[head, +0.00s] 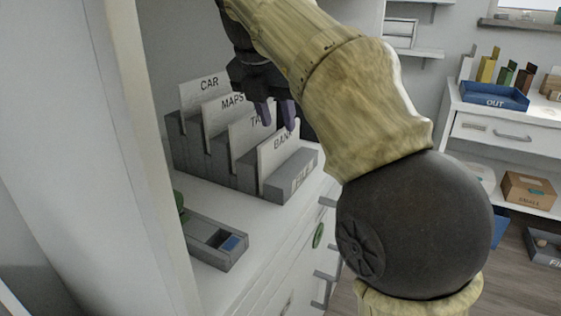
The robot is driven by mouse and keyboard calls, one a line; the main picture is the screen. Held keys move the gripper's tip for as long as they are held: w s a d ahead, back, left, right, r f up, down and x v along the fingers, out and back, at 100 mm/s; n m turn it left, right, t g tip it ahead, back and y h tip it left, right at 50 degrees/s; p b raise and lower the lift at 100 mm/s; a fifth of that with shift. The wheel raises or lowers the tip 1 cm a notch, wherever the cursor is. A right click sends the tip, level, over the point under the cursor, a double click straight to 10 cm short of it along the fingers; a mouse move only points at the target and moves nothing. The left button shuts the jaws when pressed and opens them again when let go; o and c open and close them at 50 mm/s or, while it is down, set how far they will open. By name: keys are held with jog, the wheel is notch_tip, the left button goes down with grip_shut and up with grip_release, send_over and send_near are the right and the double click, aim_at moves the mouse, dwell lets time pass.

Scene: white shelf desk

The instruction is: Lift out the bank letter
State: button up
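The bank letter is a white card marked BANK (277,155), upright in the front slot of a grey stepped file holder (290,177). My gripper (276,114) points down at its upper edge, with two purple fingers spread apart. One finger is in front of the card marked TA… (246,145), whose label is partly hidden, and the other is near the top right of the bank card. I see nothing held between the fingers. Whether a finger touches the card I cannot tell.
Cards marked MAPS (221,117) and CAR (204,88) stand behind in the holder. A small grey tray (222,252) lies in front on the white desk (255,225). A white upright panel (155,160) stands close on the left. A blue OUT tray (495,97) is at the right.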

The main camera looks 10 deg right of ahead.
aim_at(280, 131)
jog(key=shift+b+x, duration=0.85)
jog(key=shift+x, duration=0.7)
jog(key=shift+f, duration=0.25)
jog(key=shift+c, duration=0.2)
grip_shut()
